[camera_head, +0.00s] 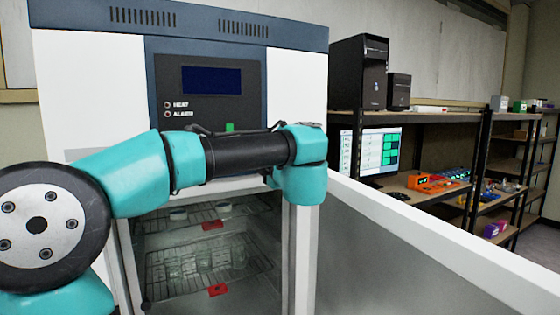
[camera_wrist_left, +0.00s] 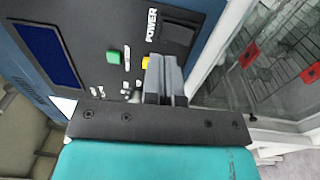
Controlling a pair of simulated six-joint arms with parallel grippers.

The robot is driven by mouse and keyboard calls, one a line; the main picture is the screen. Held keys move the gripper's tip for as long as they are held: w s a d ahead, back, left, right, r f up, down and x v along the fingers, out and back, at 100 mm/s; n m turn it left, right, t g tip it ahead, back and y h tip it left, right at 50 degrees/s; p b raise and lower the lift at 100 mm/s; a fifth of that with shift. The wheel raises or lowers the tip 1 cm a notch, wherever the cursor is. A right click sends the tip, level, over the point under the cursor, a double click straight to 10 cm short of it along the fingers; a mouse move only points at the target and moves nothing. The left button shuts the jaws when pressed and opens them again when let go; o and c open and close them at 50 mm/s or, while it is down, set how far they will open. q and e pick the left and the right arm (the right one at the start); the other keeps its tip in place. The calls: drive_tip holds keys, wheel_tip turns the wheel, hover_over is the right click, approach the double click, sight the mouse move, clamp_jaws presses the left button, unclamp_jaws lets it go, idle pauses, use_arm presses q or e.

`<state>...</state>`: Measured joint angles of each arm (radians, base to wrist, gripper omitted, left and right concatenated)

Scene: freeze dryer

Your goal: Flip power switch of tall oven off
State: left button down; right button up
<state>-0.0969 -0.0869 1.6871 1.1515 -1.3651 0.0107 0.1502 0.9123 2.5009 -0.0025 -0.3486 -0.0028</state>
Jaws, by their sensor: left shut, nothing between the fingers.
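The tall oven (camera_head: 90,85) is a white cabinet with a blue top and a dark control panel (camera_head: 168,75). In the left wrist view, the black power switch (camera_wrist_left: 180,26) sits beside the word POWER on this panel. My left gripper (camera_wrist_left: 166,68) is shut and empty, its grey fingertips close to the panel just below the switch and beside a yellow button (camera_wrist_left: 146,62). I cannot tell whether it touches the panel. In the head view my left arm crosses the oven front and hides the switch and the gripper. My right gripper is in neither view.
A green button (camera_wrist_left: 113,56) and a blue display (camera_wrist_left: 45,53) share the panel. Below it, the oven's chamber holds wire racks (camera_head: 215,270) with glassware and red tags. A white door panel (camera_head: 420,250) stands out to the right. Shelves (camera_head: 430,117) with computers stand behind.

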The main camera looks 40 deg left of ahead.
use_arm(q)
drive_tip(key=r+v, duration=0.1)
drive_tip(key=v, duration=0.6)
drive_tip(key=shift+d+r, duration=0.2)
drive_tip(key=shift+d, duration=0.2)
